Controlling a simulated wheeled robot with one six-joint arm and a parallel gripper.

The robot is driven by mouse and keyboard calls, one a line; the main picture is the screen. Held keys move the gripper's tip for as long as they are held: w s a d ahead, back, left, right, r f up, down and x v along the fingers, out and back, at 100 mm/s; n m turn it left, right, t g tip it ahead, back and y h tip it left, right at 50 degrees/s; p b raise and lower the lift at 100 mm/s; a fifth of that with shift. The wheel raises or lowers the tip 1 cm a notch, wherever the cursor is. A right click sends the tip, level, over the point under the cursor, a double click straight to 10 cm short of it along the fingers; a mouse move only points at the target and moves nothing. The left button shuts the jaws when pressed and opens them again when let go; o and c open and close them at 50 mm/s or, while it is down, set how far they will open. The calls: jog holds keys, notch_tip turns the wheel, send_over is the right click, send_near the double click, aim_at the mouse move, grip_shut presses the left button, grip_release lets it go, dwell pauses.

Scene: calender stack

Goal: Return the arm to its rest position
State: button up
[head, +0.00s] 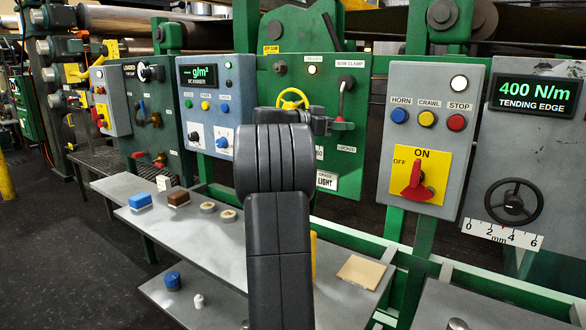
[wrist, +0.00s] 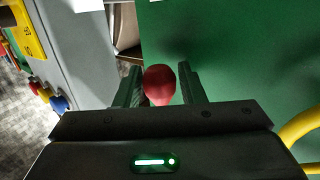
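In the wrist view my gripper (wrist: 161,76) is open, its two dark fingers standing on either side of a red knob (wrist: 159,84). A slim gap shows between the knob and the right finger; on the left I cannot tell whether it touches. In the head view my gripper (head: 326,122) is at the green bow clamp panel, just left of the red knob (head: 343,125). The knob is at the lower end of the bow clamp lever (head: 345,97), which hangs down towards the label "LOCKED". My arm hides part of the panel's lower left.
A yellow handwheel (head: 292,97) is just left of my gripper. A grey panel with a red rotary switch (head: 416,182) stands to the right.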

jog(key=v, duration=1.3)
jog(key=x, duration=1.3)
jog(key=shift+d, duration=0.15)
jog(key=shift+s+d+r+n+p, duration=0.1)
jog(key=shift+s+d+n+p, duration=0.15)
jog(key=shift+p, duration=0.2)
